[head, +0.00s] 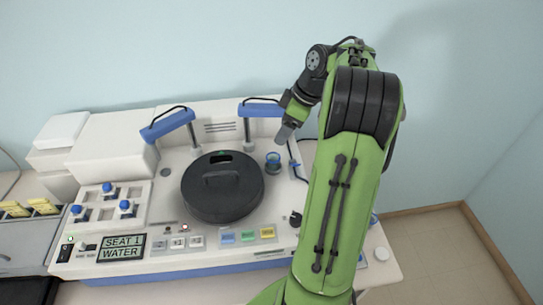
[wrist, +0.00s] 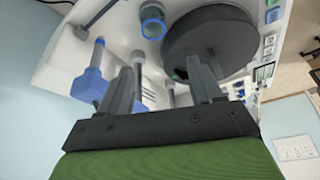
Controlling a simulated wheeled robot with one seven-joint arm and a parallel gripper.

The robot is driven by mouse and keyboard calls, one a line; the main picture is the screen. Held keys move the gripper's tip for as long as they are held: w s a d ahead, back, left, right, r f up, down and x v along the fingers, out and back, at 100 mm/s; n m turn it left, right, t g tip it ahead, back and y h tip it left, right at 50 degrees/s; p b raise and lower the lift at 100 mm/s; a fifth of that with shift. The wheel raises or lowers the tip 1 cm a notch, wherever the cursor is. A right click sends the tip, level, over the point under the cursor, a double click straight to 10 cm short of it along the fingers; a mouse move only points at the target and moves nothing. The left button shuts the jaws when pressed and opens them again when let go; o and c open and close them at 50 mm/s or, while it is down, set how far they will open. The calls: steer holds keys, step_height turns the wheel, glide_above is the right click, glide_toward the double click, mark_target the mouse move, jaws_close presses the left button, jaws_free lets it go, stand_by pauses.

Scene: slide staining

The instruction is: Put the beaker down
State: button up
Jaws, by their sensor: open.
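A small beaker with a blue rim (head: 273,160) stands upright on the white machine's deck, just right of the round black lid. It also shows in the wrist view as a blue-rimmed ring (wrist: 152,29) near the top, beyond my fingers. My gripper (head: 284,137) hangs just above and to the right of the beaker in the head view, apart from it. In the wrist view its two dark fingers are spread with nothing between them (wrist: 166,75). What lies directly under the beaker is hidden.
The black lid (head: 222,188) with its handle fills the deck's middle. Two blue-topped arms (head: 168,124) (head: 262,108) rise behind it. Labelled coloured buttons (head: 248,235) and a display reading "SEAT 1 WATER" (head: 121,247) line the front. Blue-knobbed valves (head: 107,188) stand at left.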

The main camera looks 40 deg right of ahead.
steer(key=s+a+r+m+h, duration=0.1)
steer(key=s+a+r, duration=0.15)
steer(key=a, duration=0.75)
steer(key=s+a+r+m+h, duration=0.15)
steer(key=a+r, duration=0.25)
steer(key=a, duration=0.7)
steer(key=s+a+f+m+t, duration=0.1)
steer(key=s+a+m, duration=0.3)
steer(key=s, duration=0.8)
steer(key=shift+s+a+f+t, duration=0.35)
steer(key=shift+a+f, duration=0.35)
steer(key=shift+a, duration=0.45)
steer(key=shift+f, duration=0.1)
step_height(320, 180, down, 7)
steer(key=b, duration=0.7)
